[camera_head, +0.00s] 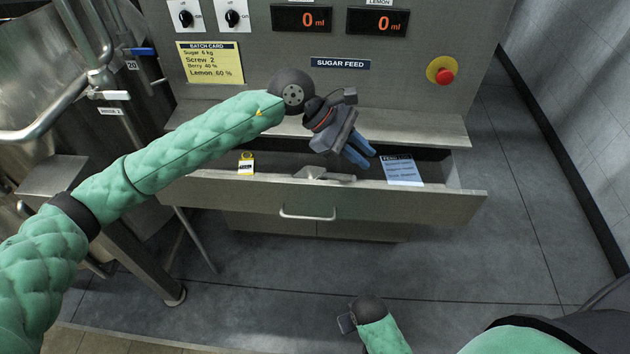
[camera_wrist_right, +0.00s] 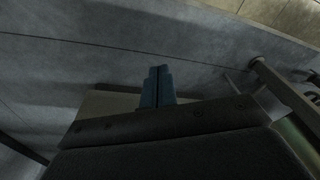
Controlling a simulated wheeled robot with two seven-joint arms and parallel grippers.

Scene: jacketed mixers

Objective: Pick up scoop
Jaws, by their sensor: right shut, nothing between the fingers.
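A grey metal piece that looks like the scoop (camera_head: 312,173) lies in the open drawer (camera_head: 240,200), near its front wall; its shape is partly hard to make out. My left gripper (camera_head: 365,159) is over the drawer, above and to the right of that piece. Its two blue fingers are apart with nothing seen between them, and they point down to the right. My right gripper is low in front of the drawer, its fingers not clear in the head view. In the right wrist view its blue fingers (camera_wrist_right: 158,88) are shut together and empty.
A yellow tag (camera_head: 246,164) and a printed card (camera_head: 403,171) are in the drawer. The drawer's handle (camera_head: 307,215) faces the floor in front. A red stop button (camera_head: 444,75) is on the panel above. A steel vessel (camera_head: 30,80) stands at left. Floor at right is clear.

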